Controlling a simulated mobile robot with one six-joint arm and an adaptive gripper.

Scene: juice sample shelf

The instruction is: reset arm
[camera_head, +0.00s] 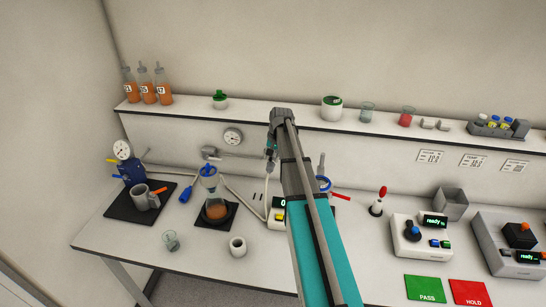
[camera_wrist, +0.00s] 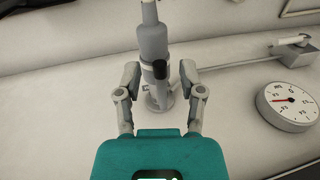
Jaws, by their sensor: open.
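My gripper (camera_wrist: 158,75) shows in the wrist view with its two grey fingers apart and nothing held between them. A grey upright fitting with a black tip (camera_wrist: 153,40) stands beyond the fingers, in line with the gap; I cannot tell its distance. In the head view my teal and grey arm reaches up from the bottom centre toward the shelf. Its wrist bends down in front of the wall, and the fingers are too small to make out there.
A shelf (camera_head: 230,118) carries orange bottles (camera_head: 147,90), jars and beakers. A round gauge (camera_wrist: 290,105) is on the wall. The bench below holds a flask (camera_head: 215,205), a grey mug (camera_head: 145,197), instruments (camera_head: 420,235) and green PASS (camera_head: 425,288) and red HOLD (camera_head: 469,292) mats.

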